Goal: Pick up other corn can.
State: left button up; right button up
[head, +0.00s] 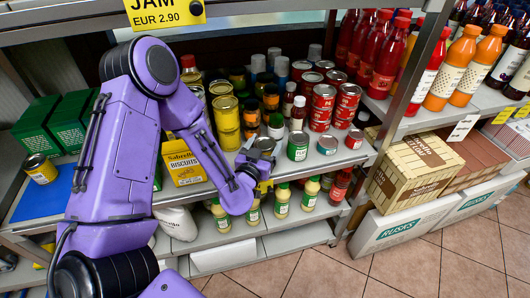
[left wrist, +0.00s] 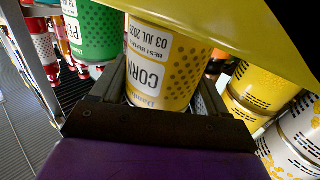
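A yellow corn can (left wrist: 160,75) fills the space between the fingers of my left gripper in the left wrist view. The fingers lie close along both its sides, and its lower part is hidden behind the palm. In the head view my left gripper (head: 260,170) is at the front of the middle shelf, left of the green peas can (head: 298,147); its fingers are small there. Other yellow cans (head: 226,118) stand stacked further left. Another yellow-labelled can (head: 41,169) stands on the blue mat (head: 45,196). My right gripper is out of view.
A yellow box (head: 184,163) stands left of my gripper. Red cans (head: 321,106) and bottles crowd the shelf to the right. A large yellow surface (left wrist: 245,35) crosses the top of the left wrist view.

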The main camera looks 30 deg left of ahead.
pick_arm(q)
jog(key=shift+c, duration=0.6)
jog(key=shift+r, duration=0.15)
